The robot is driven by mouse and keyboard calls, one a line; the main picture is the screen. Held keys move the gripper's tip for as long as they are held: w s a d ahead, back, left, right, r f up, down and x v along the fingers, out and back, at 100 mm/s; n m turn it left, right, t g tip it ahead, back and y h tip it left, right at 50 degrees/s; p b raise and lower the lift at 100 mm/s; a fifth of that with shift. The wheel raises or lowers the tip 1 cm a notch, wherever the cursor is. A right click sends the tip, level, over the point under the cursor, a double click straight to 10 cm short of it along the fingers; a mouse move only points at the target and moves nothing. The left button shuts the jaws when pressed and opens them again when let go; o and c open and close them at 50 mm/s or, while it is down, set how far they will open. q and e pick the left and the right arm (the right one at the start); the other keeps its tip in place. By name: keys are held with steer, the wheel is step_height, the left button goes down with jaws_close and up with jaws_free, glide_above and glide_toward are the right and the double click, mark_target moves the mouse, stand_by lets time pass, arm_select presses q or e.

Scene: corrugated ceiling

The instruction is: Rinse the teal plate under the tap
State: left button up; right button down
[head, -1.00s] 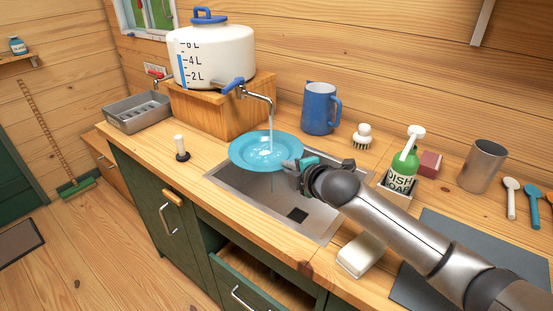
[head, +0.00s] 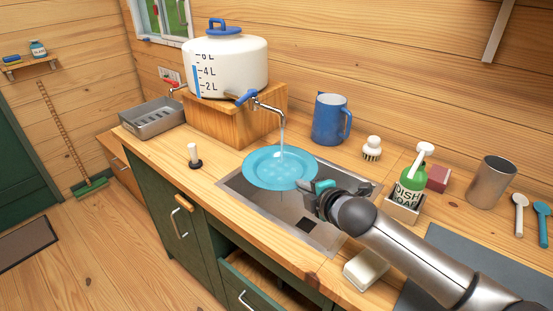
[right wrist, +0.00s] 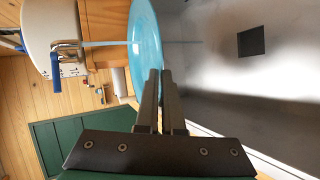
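The teal plate (head: 268,172) is held over the sink (head: 262,198), roughly level, under the tap (head: 270,106). A stream of water falls from the tap onto the plate. My right gripper (head: 314,189) is shut on the plate's right rim. In the right wrist view the two fingers (right wrist: 160,90) pinch the edge of the plate (right wrist: 146,45), and the tap (right wrist: 62,46) with its blue handle shows at the left. My left gripper is not in view.
The white water tank (head: 232,72) stands on a wooden box behind the sink. A blue jug (head: 330,118), a brush (head: 372,148) and a dish soap bottle (head: 411,178) stand behind and right of the sink. An open drawer (head: 250,285) is below the counter.

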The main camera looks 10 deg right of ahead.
steer(key=shift+s+a+r+p, duration=0.1)
steer(key=shift+s+a+p, duration=0.3)
steer(key=shift+s, duration=0.4)
steer(key=shift+s+a+f+p, duration=0.15)
steer(key=shift+s+p, duration=0.3)
steer(key=shift+s, duration=0.35)
steer(key=shift+s+a+r+p, duration=0.15)
steer(key=shift+s+a+p, duration=0.25)
steer(key=shift+s, duration=0.4)
steer(key=shift+d, duration=0.15)
steer(key=s+a+r+p, duration=0.1)
steer(key=s+r+p, duration=0.3)
steer(key=p, duration=0.2)
steer(key=shift+s+a, duration=0.3)
steer(key=shift+s, duration=0.1)
